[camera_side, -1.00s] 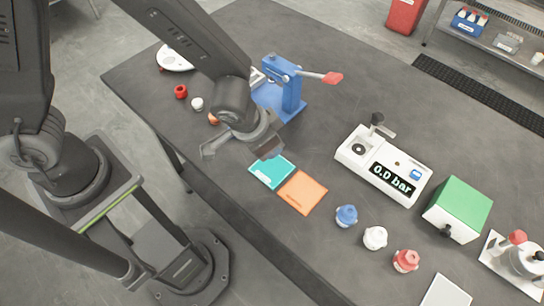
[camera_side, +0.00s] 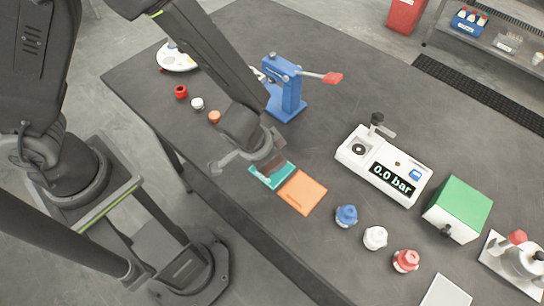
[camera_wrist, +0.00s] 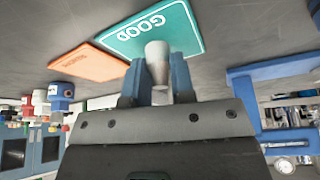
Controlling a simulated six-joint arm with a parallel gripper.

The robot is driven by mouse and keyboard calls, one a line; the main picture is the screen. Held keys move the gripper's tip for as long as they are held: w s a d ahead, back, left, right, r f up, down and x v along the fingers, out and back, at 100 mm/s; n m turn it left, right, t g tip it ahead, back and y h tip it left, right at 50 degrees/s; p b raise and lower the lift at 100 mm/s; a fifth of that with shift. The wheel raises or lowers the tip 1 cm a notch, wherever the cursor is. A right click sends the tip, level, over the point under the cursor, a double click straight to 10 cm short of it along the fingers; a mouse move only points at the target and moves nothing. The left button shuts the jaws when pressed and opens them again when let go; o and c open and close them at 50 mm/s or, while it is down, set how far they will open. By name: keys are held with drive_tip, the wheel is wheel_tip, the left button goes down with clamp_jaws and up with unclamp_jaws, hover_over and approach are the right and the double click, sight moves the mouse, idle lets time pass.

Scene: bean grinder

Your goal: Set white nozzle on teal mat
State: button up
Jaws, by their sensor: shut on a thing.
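The teal mat (camera_side: 268,180) lies on the dark table beside an orange mat. In the wrist view the teal mat (camera_wrist: 182,32) carries the word GOOD. My gripper (camera_wrist: 156,84) is shut on the white nozzle (camera_wrist: 157,55), which sits between the two blue-grey fingers with its tip over the near part of the mat. In the side view my gripper (camera_side: 268,168) is low at the teal mat and hides most of the nozzle. I cannot tell whether the nozzle touches the mat.
The orange mat (camera_side: 302,192) adjoins the teal one on the right. A blue lever press (camera_side: 287,90) stands behind my gripper. A white gauge box (camera_side: 382,165) is to the right, and blue (camera_side: 346,215), white (camera_side: 375,238) and red (camera_side: 405,260) bottles stand at front right.

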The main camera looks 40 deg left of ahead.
drive_tip(key=o, duration=0.9)
drive_tip(key=v, duration=1.2)
drive_tip(key=s+a+r+n, duration=0.1)
drive_tip(key=s+a+r, duration=0.2)
drive_tip(key=a+r, duration=0.4)
drive_tip(key=s+a+r+n+t+y, duration=0.1)
drive_tip(key=s+a+r, duration=0.3)
drive_tip(key=a+r, duration=0.4)
drive_tip(key=shift+a+n, duration=0.8)
drive_tip(key=shift+a, duration=0.35)
drive_tip(key=shift+r, duration=0.15)
